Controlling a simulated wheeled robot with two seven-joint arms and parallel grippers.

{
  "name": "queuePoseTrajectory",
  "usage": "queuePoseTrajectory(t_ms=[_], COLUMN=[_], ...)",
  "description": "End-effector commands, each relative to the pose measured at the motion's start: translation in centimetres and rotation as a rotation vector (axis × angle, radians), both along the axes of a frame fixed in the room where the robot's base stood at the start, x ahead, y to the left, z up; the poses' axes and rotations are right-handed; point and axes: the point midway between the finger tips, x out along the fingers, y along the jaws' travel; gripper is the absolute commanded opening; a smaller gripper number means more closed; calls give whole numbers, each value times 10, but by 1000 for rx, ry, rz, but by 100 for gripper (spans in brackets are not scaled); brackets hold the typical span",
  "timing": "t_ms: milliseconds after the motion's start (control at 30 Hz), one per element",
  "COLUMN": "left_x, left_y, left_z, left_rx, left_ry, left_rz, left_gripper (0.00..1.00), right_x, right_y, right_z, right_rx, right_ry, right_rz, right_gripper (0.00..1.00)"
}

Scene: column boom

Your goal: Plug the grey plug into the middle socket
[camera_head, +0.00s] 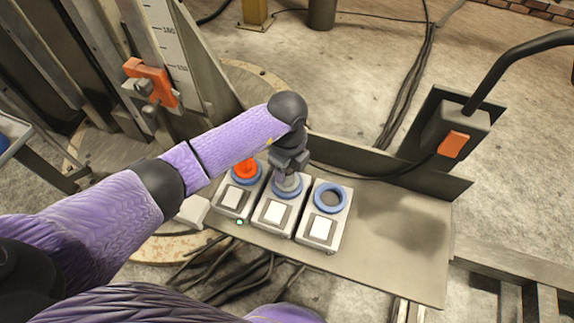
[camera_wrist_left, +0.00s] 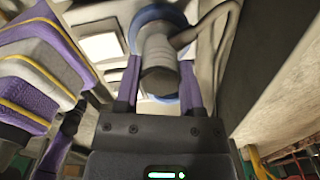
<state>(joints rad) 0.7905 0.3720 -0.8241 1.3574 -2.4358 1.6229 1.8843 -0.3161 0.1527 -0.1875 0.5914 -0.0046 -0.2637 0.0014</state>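The grey plug (camera_head: 289,183) stands at the blue ring of the middle socket (camera_head: 270,214), on a row of three socket boxes. In the left wrist view the grey plug (camera_wrist_left: 160,62) sits between the two fingers of my left gripper (camera_wrist_left: 160,85), which close in on its sides. The blue ring (camera_wrist_left: 157,14) shows behind the plug, and a grey cable leaves its side. I cannot tell how deep the plug sits. In the head view my left gripper (camera_head: 288,166) is right above the middle socket. My right gripper is not in view.
An orange plug (camera_head: 245,169) is in the left socket (camera_head: 232,199). The right socket (camera_head: 321,228) has an empty blue ring. The metal shelf (camera_head: 400,240) is clear at right. A grey box with an orange switch (camera_head: 453,144) and an upright plate (camera_head: 345,156) stand behind.

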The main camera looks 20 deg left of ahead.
Motion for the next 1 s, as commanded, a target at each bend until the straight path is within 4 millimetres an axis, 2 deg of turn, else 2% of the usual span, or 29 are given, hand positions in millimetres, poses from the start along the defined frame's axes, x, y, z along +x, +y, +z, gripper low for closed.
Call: queuePoseTrajectory(t_ms=[33,167,200,400,467,700,800,1000], left_x=[0,0,0,0,0,1,1,0], left_y=[0,0,0,0,0,0,0,0], left_z=[0,0,0,0,7,70,89,101], left_rx=[0,0,0,0,-1,0,-1,0], left_ry=[0,0,0,0,-2,-7,-5,-1], left_rz=[0,0,0,0,0,-1,0,0], left_gripper=[60,87,90,90,90,90,90,90], right_x=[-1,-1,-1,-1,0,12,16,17], right_y=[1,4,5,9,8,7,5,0], right_z=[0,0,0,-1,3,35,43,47], right_rx=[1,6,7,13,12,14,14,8], right_ry=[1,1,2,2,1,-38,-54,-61], right_rz=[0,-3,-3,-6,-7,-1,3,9], right_gripper=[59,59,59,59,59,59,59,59])
